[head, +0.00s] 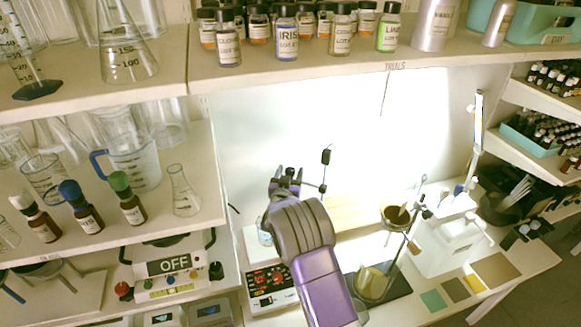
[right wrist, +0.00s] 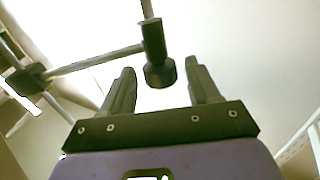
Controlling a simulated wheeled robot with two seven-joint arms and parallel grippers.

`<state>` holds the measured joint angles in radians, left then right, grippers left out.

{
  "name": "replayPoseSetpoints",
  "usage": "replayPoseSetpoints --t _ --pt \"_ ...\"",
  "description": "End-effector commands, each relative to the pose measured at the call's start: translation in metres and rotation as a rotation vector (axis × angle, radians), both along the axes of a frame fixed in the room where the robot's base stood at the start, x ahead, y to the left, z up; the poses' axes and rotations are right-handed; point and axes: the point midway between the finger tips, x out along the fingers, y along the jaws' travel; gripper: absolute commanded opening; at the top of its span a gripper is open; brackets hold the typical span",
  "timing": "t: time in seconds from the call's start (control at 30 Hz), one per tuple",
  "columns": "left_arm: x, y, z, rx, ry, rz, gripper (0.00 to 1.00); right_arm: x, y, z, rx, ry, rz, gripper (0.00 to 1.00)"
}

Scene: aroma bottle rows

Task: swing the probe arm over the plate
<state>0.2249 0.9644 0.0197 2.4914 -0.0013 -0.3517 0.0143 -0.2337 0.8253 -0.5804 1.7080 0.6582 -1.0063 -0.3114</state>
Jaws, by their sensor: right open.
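My right gripper (head: 286,174) is open, at the back of the bench below the bright panel. In the right wrist view its two fingers (right wrist: 160,88) stand apart. The black end piece (right wrist: 157,50) of the probe arm (right wrist: 95,60) shows in the gap between them, touching neither visibly. The arm is a thin rod running left to a dark clamp (right wrist: 25,80). In the head view the rod (head: 309,185) meets an upright with a black top (head: 326,156). My left gripper is not in view.
Bottles crowd the shelf (head: 330,62) above. Glassware and brown bottles fill the left shelves (head: 165,215). To the right stand a funnel stand (head: 396,217) with a beaker (head: 372,284) below it and a white instrument (head: 450,245). A wooden board (head: 355,212) lies behind.

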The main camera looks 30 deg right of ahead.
Motion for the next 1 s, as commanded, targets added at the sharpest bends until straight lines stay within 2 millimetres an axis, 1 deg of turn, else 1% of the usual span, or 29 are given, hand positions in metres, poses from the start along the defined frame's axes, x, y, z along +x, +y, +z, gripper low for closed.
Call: replayPoseSetpoints --t 0.1,0.23,0.6,0.67,1.0 --pt "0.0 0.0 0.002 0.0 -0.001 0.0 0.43 0.011 -0.01 0.0 -0.001 0.001 -0.001 0.61" --pt "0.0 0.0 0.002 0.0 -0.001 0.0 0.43 0.019 -0.017 0.0 -0.001 0.0 0.0 0.61" --pt "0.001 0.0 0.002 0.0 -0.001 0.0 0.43 0.022 -0.019 -0.001 0.001 0.002 0.001 0.61" --pt "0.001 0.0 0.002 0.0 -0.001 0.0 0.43 0.023 -0.019 -0.001 0.001 0.002 0.001 0.53" --pt "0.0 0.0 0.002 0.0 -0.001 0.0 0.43 0.022 -0.019 0.0 0.001 0.002 0.001 0.01"
